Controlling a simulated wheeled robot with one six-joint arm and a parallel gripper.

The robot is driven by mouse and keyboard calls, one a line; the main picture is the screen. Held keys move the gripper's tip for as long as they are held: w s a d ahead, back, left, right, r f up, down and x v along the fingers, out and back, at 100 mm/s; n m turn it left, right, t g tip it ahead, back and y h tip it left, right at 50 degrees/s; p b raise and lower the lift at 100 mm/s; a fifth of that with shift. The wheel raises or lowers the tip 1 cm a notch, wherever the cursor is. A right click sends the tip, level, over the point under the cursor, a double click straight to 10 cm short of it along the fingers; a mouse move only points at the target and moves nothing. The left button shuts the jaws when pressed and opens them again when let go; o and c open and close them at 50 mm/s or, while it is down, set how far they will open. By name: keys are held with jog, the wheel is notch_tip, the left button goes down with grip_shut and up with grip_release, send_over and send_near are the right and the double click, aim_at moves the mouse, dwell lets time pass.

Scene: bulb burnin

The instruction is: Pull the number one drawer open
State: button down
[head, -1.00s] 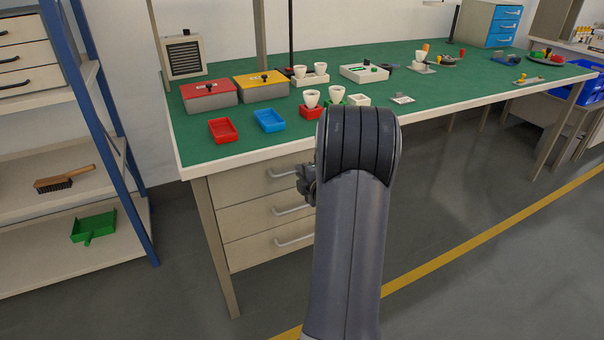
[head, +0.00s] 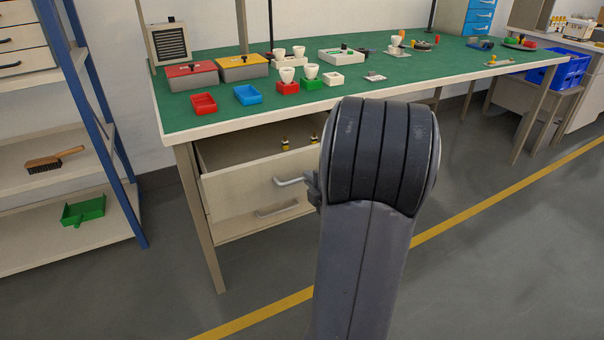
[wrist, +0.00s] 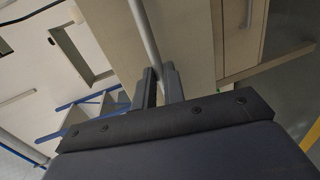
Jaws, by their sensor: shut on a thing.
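The top drawer (head: 240,190) under the green bench stands open, with its inside showing. No number on it is readable. Its grey bar handle (head: 290,181) runs behind my arm at its right end. My gripper (head: 314,188) is mostly hidden by my own arm in the head view. In the wrist view, the handle bar (wrist: 145,35) passes between the two fingers of my gripper (wrist: 160,85), which are shut on it. Small yellow and black items (head: 285,144) are inside the drawer.
A lower drawer handle (head: 277,211) shows beneath the open drawer. The bench top (head: 215,125) holds trays, boxes and white cups. A shelf rack with a blue post (head: 95,120) stands at the left. The floor (head: 480,240) at the right is clear.

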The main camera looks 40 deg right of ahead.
jog(key=f+v, duration=0.2)
jog(key=v, duration=0.8)
jog(key=shift+s, duration=0.2)
jog(key=shift+f, duration=0.1)
jog(key=c, duration=1.5)
grip_release()
jog(key=p+v, duration=0.2)
jog(key=v, duration=0.8)
jog(key=shift+s, duration=0.35)
jog(key=shift+w+a, duration=0.1)
jog(key=shift+a, duration=0.05)
